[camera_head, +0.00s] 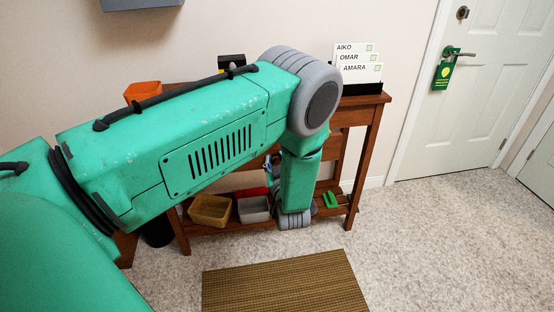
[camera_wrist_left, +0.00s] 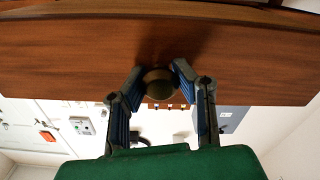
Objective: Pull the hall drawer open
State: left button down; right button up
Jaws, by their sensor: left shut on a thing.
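The hall drawer's wooden front (camera_wrist_left: 60,55) fills the upper part of the left wrist view, with a round dark brass knob (camera_wrist_left: 159,88) on it. My left gripper (camera_wrist_left: 158,74) has its two blue-padded fingers on either side of the knob and is shut on it. In the head view the drawer front and knob are hidden behind my green arm. Only a small bluish bit of my left gripper (camera_head: 271,164) shows there, in front of the hall table (camera_head: 366,130). I cannot tell how far the drawer is out. My right gripper is not in view.
A black holder (camera_head: 362,89) with name cards stands on the table's right end, an orange container (camera_head: 143,92) at its left. A tan bin (camera_head: 209,210) and grey bin (camera_head: 253,209) sit on the lower shelf. A brown mat (camera_head: 285,284) lies on open carpet in front.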

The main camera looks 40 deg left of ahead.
pick_arm(q)
jog(key=c, duration=1.2)
grip_release()
jog(key=shift+w+a+r, duration=0.1)
jog(key=shift+a, duration=0.15)
jog(key=shift+s+d, duration=0.2)
jog(key=shift+d, duration=0.3)
jog(key=v, duration=1.1)
jog(key=shift+s+d, duration=0.15)
